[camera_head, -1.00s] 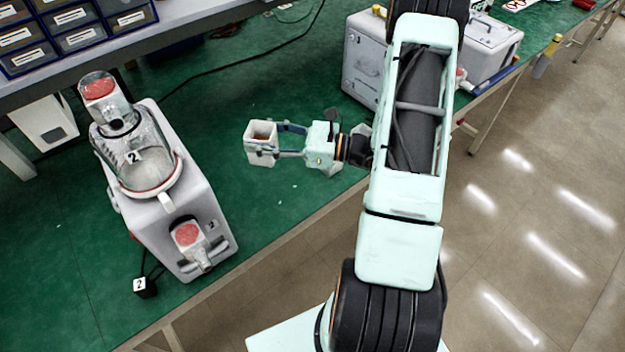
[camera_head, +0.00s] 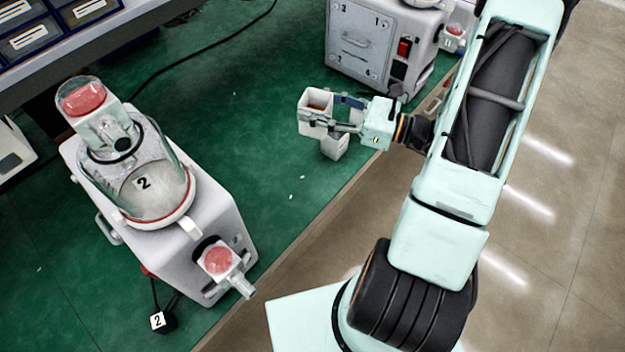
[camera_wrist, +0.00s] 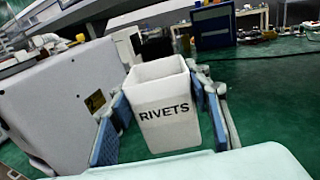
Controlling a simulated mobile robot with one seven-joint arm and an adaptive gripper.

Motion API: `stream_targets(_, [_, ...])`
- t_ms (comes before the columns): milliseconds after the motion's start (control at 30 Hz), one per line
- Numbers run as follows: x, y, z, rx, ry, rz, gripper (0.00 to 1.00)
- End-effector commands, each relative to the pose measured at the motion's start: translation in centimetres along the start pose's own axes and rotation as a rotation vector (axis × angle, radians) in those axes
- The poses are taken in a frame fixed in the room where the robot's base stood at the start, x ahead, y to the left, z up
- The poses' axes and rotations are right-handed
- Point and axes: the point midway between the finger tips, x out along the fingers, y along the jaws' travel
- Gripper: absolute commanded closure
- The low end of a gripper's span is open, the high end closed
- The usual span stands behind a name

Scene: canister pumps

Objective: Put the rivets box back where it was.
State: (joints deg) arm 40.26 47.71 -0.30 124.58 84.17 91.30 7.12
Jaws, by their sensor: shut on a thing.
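The rivets box (camera_head: 315,112) is a small, open-topped white box held above the green bench. In the wrist view the box (camera_wrist: 165,112) shows its black RIVETS label and stands nearly upright, tilted a little in the picture. My gripper (camera_head: 337,113) is shut on it, with a blue finger pad on each side. The inside of the box is mostly hidden.
A canister pump (camera_head: 165,215) marked 2 stands at the left. Another white machine (camera_head: 366,58) with a red switch stands behind my gripper. Drawer bins (camera_head: 40,35) are at the upper left.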

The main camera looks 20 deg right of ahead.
Motion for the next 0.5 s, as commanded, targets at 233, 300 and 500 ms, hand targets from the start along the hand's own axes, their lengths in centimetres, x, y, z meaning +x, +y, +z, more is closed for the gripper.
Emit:
stream_targets(233, [-4.0,2.9,-3.2,-0.007,-0.002,0.017,0.89])
stream_targets(300, [-5.0,3.8,-3.8,-0.006,-0.002,0.023,0.89])
stream_targets(500, [-7.5,6.8,-5.6,-0.002,-0.001,0.036,0.89])
